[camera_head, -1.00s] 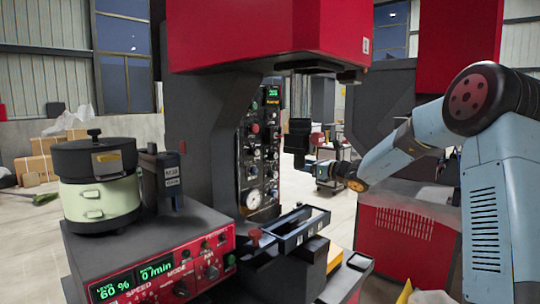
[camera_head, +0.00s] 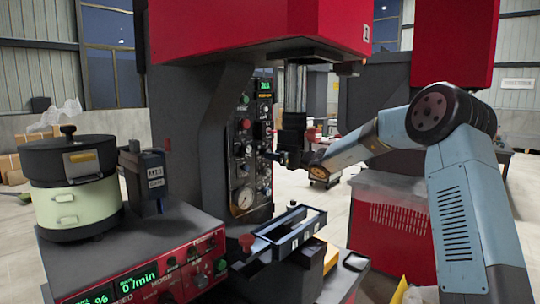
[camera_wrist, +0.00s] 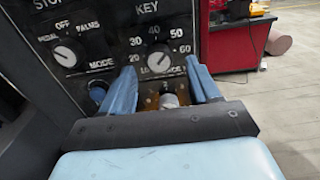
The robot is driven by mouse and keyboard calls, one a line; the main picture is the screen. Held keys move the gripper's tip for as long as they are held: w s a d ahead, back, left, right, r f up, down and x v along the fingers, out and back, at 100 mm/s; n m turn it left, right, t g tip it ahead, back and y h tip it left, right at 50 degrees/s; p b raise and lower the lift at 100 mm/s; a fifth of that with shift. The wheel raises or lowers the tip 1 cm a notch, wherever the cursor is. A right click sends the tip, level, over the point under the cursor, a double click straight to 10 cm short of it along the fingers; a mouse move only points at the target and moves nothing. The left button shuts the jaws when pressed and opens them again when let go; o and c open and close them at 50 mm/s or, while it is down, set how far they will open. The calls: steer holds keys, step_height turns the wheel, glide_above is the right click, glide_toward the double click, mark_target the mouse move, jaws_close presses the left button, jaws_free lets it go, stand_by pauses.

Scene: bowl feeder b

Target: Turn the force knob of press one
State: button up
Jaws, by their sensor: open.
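In the wrist view a round dial knob (camera_wrist: 159,58) with a white pointer and a scale from 20 to 60 is on the dark press panel (camera_wrist: 108,20); its lower label is partly hidden. My gripper (camera_wrist: 161,66) is open, its blue fingers to either side just below this knob; I cannot tell if they touch the panel. Between the fingers, nearer me, a pale round part (camera_wrist: 168,100) shows. A mode knob (camera_wrist: 68,53), marked off, palms and pedal, is to the left. In the head view my gripper (camera_head: 277,156) is at the right side of the panel (camera_head: 245,185).
A feeder bowl (camera_head: 73,190) stands on a red control box (camera_head: 150,280) at left. A tray (camera_head: 290,230) juts out below the panel. The red press head (camera_head: 260,25) overhangs. A blue knob (camera_wrist: 97,90) is beside the left finger.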

steer(key=x, duration=0.3)
steer(key=shift+c, duration=0.3)
steer(key=c, duration=1)
steer(key=shift+n, duration=0.4)
steer(key=shift+w+d+n, duration=0.1)
steer(key=shift+w+n, duration=0.05)
steer(key=shift+n, duration=3.85)
